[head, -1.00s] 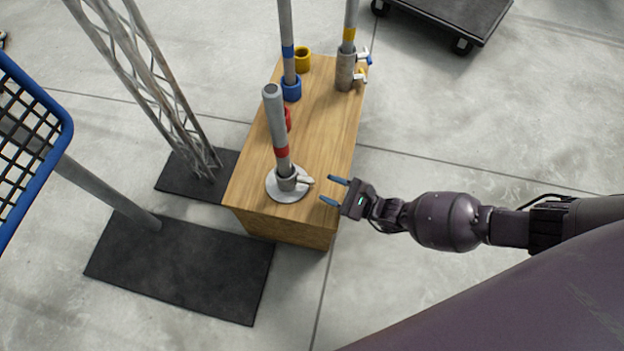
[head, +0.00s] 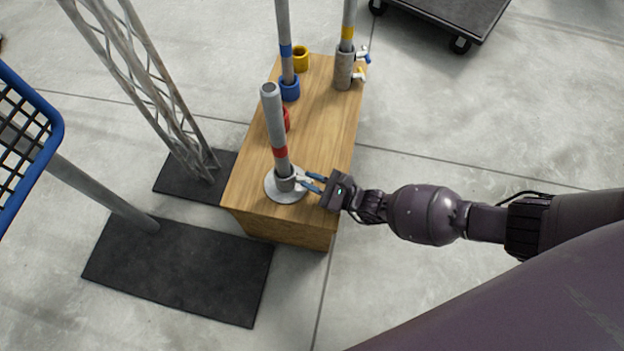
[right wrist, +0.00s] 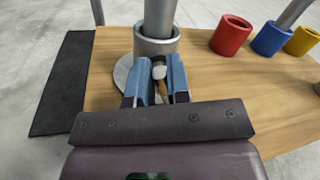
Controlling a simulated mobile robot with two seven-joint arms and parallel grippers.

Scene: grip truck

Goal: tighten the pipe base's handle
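The pipe base is a round metal flange (head: 286,196) with a short collar, standing on the wooden box. A grey pipe with a red band (head: 275,125) stands upright in it. Its small pale handle (right wrist: 158,72) sticks out toward my right arm. My right gripper (head: 305,181) is at the handle, with its blue fingers on either side of it. In the right wrist view the handle fills the narrow gap between the fingers (right wrist: 160,78), so they look shut on it. The collar (right wrist: 156,46) is just beyond the fingertips. My left gripper is out of view.
The wooden box top (head: 325,125) also holds a blue-banded pipe (head: 284,45), a yellow ring (head: 301,59), a red ring (right wrist: 231,34) and a metal holder (head: 344,70) with clamps. A truss (head: 150,85) and a blue basket (head: 50,140) stand left.

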